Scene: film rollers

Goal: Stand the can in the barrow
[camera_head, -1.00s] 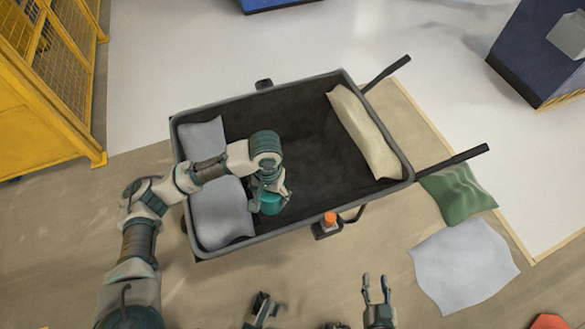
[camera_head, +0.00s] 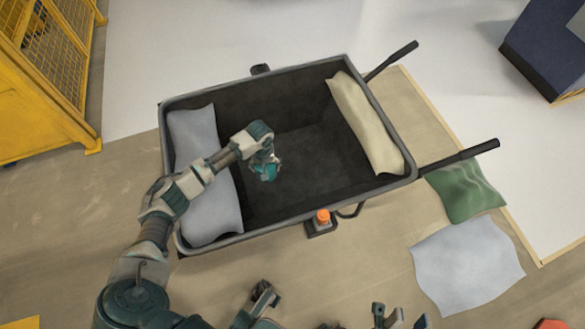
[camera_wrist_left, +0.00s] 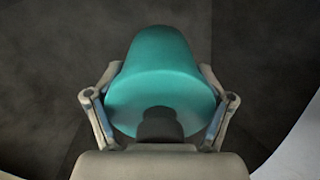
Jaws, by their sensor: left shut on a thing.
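The teal can (camera_head: 266,173) is held by my left gripper (camera_head: 264,165), inside the outline of the dark barrow (camera_head: 300,215), left of its middle. In the left wrist view the can (camera_wrist_left: 162,75) sits between the two fingers of my left gripper (camera_wrist_left: 160,105), which touch its sides. The barrow floor shows dark behind it. Whether the can's far end touches the floor is hidden. My right gripper (camera_head: 399,318) is partly cut off at the bottom edge, outside the barrow, empty with its fingers apart.
A grey-blue sack (camera_head: 212,208) lies along the barrow's left end and a cream sack (camera_head: 365,122) along its right end. The floor between is bare. An orange-topped item (camera_head: 322,217) is at the near rim. Green (camera_head: 464,190) and pale (camera_head: 465,265) sacks lie outside.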

